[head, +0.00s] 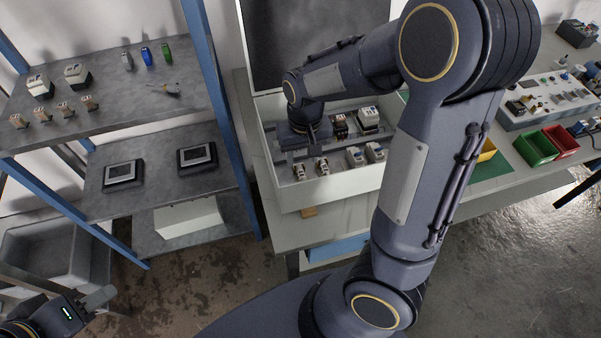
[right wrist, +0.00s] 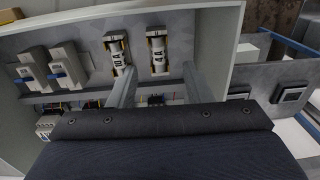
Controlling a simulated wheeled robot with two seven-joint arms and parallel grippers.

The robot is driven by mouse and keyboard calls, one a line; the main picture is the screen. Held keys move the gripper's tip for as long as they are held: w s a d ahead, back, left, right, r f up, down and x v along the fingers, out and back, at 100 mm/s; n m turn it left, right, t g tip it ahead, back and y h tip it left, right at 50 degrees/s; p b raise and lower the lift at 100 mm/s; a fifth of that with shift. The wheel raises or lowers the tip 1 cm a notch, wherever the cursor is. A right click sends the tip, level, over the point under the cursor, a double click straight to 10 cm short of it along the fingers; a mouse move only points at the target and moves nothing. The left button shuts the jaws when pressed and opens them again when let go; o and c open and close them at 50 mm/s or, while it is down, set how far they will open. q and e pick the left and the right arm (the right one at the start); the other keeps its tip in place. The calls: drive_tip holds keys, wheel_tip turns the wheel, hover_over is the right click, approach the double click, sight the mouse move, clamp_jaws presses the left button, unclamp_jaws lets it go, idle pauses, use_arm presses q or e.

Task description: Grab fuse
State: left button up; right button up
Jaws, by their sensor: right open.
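Two white fuses with dark markings stand side by side in holders inside the open white box: a left fuse (right wrist: 117,52) and a right fuse (right wrist: 157,51) in the right wrist view. In the head view they also show as small white pieces (head: 299,171) (head: 323,166) near the box's front wall. My right gripper (right wrist: 159,69) is open and empty. Its fingertips reach toward the fuses; one finger lies close to the left fuse, the other right of the right fuse. I cannot tell whether they touch. My left gripper (head: 98,299) is at the lower left, away from the box.
The white box (head: 335,190) also holds grey breakers with blue switches (right wrist: 68,66) and wiring. A shelf rack (head: 150,115) at the left carries small parts and two dark-framed panels. Green (head: 536,149) and red bins stand at the right. My right arm covers much of the workbench.

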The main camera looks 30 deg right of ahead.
sight(302, 175)
drive_tip(key=shift+w+d+f, duration=0.1)
drive_tip(key=shift+w+f, duration=0.15)
drive_tip(key=shift+f, duration=0.45)
wheel_tip(302, 175, down, 7)
drive_tip(key=shift+w+r, duration=0.1)
drive_tip(key=shift+w, duration=0.05)
drive_tip(key=shift+c, duration=0.5)
clamp_jaws()
